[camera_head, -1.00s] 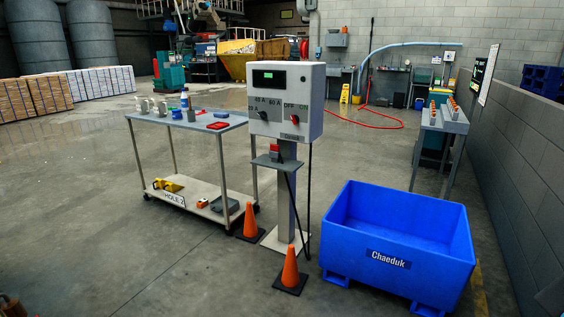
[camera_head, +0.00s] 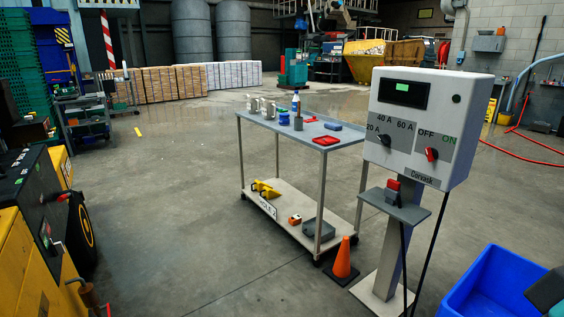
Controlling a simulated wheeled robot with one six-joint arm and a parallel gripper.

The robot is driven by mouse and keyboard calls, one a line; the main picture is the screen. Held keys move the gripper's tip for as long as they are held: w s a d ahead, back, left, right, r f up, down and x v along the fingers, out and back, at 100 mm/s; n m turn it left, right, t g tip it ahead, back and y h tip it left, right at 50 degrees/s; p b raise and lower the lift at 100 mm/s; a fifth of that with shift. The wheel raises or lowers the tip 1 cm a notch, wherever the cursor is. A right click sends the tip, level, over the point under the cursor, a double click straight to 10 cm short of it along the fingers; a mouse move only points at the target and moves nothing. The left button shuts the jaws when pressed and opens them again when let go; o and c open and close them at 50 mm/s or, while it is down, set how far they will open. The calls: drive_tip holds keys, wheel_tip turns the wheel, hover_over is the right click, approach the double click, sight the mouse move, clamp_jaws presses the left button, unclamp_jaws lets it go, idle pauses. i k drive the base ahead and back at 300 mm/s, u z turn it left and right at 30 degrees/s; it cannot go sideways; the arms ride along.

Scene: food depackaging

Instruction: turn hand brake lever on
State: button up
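I cannot pick out the hand brake lever for certain. A yellow and black machine (camera_head: 30,215) stands at the left edge, partly cut off. A reddish-brown handle (camera_head: 87,294) on a thin metal rod shows at its lower front corner. A small red-tipped part (camera_head: 63,197) sticks out near its dark top. I cannot tell whether either is the brake lever, or how it is set. My gripper is not in view.
A control cabinet (camera_head: 424,125) on a post, an orange cone (camera_head: 342,262) and a metal cart (camera_head: 270,125) stand right of centre. A blue bin (camera_head: 470,290) is at lower right. The floor (camera_head: 170,220) between machine and cart is clear.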

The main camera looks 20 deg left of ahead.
sight(62, 198)
drive_tip(key=u, duration=0.9)
drive_tip(key=i, duration=1.15)
drive_tip(key=u, duration=1.15)
drive_tip(key=i, duration=0.8)
drive_tip(key=z, duration=0.6)
drive_tip(key=i, duration=1.5)
drive_tip(key=u, duration=0.6)
drive_tip(key=i, duration=0.5)
drive_tip(key=u, duration=0.35)
